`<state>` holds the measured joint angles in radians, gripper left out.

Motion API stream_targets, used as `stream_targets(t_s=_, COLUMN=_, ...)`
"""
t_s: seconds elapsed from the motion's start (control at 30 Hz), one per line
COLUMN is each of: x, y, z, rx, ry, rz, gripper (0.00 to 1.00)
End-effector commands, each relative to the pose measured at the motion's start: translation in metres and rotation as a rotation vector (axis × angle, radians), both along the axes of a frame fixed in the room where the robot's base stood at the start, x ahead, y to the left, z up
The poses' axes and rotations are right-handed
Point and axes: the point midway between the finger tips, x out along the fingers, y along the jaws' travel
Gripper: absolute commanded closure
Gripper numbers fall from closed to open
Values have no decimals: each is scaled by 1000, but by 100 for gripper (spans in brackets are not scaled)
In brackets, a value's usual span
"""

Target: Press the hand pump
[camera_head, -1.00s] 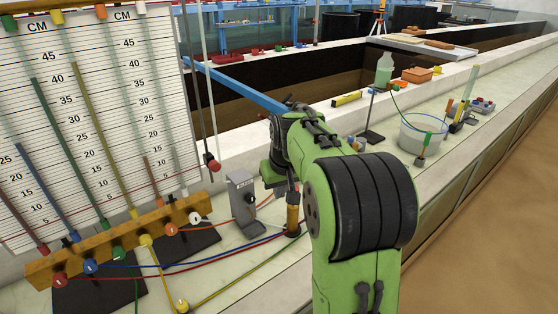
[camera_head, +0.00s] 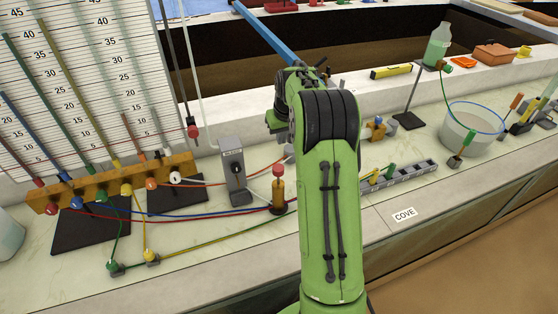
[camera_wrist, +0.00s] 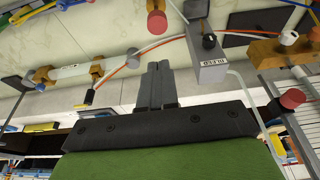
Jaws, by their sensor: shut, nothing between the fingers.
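The hand pump (camera_head: 278,188) looks to be the small upright orange cylinder with a red cap on the pale bench, left of my arm. Its red cap (camera_wrist: 157,22) also shows at the top of the wrist view, where the picture is upside down. My gripper (camera_wrist: 158,68) is shut and empty, its fingers together and apart from the cap. In the head view my arm's links hide the fingers, so the height gap to the pump cannot be told.
A grey box with a black knob (camera_head: 232,165) stands just left of the pump. Red, blue and green tubes run over the bench to an orange manifold (camera_head: 130,180) under the scale board. A white tub (camera_head: 470,130) and a grey strip (camera_head: 400,177) lie to the right.

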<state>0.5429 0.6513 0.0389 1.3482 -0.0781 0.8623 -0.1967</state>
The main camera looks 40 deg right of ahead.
Motion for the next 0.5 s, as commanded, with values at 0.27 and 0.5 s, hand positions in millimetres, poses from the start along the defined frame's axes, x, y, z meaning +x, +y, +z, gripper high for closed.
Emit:
stream_targets(t_s=0.27, x=9, y=-2, z=-34, rx=2, ry=5, rz=-1, gripper=100)
stream_targets(t_s=0.5, x=23, y=-6, z=-84, rx=2, ry=3, rz=-2, gripper=100)
